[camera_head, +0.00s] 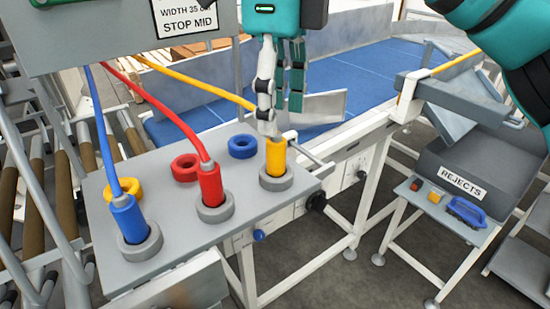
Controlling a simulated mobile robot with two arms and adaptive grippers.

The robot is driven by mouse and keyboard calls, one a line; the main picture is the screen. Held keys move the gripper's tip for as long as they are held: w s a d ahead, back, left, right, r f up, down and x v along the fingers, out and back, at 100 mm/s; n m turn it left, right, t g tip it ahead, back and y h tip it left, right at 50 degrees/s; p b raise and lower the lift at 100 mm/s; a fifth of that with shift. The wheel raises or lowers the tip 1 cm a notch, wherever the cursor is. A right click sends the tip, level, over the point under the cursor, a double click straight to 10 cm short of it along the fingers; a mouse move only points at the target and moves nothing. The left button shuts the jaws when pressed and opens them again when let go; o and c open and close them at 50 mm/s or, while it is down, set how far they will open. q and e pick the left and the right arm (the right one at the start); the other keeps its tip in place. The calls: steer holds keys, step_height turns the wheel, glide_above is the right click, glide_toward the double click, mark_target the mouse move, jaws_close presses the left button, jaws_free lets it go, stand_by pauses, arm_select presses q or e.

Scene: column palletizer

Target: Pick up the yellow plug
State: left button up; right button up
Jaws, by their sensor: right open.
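The yellow plug (276,155) stands upright in a grey round socket (276,182) at the right end of a light grey panel (172,235). My right gripper (281,118) points down from above, open, with its light finger over the top of the yellow plug. Whether that finger touches the plug is not clear. The other, teal finger is behind and to the right. The yellow cable (190,83) runs from the upper left and is hidden behind the light finger near the plug. My left gripper is not in view.
A red plug (210,187) and a blue plug (128,217) stand in grey sockets to the left. Yellow (123,189), red (185,168) and blue (242,147) rings lie behind. A sign box (120,42) hangs upper left. A rejects box (470,175) stands right.

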mark_target(276, 139)
steer(key=shift+s+d+f, duration=0.1)
steer(key=shift+s+f, duration=0.05)
steer(key=shift+f, duration=0.05)
steer(key=shift+s+f, duration=0.25)
step_height(276, 139, down, 4)
steer(key=shift+s+f+p, duration=0.1)
steer(key=shift+f+p, duration=0.15)
steer(key=shift+p, duration=0.7)
steer(key=shift+s, duration=0.1)
steer(key=shift+c, duration=0.2)
steer(key=shift+a, duration=0.2)
steer(key=c, duration=0.7)
steer(key=shift+c, duration=1)
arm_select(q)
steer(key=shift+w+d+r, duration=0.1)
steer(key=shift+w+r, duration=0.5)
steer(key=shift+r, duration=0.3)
arm_select(e)
jaws_close()
